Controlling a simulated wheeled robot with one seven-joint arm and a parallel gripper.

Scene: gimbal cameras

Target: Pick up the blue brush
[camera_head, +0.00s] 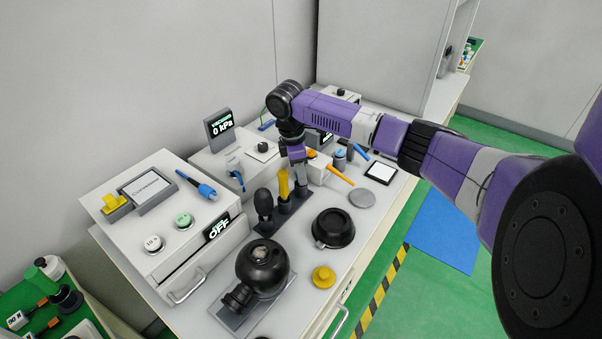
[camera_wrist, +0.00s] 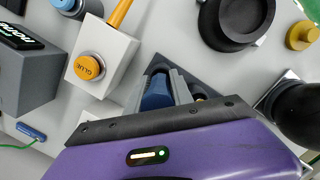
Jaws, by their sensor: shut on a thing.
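A dark grey rack (camera_head: 268,228) stands on the bench in the head view, with a black-handled tool (camera_head: 264,203) and a yellow-handled tool (camera_head: 284,184) upright in it. My gripper (camera_head: 301,186) reaches down at the rack's far end, beside the yellow handle. In the wrist view my gripper (camera_wrist: 168,90) is shut on the blue brush (camera_wrist: 157,92), whose blue handle shows between the fingers. The dark rack lies right beneath it. The brush's lower end is hidden, and I cannot tell whether it still sits in the rack. In the head view my gripper hides the brush.
A black bowl (camera_head: 333,228), a round black flask-like vessel (camera_head: 262,263) and a yellow knob (camera_head: 323,277) stand nearer on the bench. A white box with an orange button (camera_wrist: 88,67) is close to my gripper. A grey disc (camera_head: 362,197) lies to the right.

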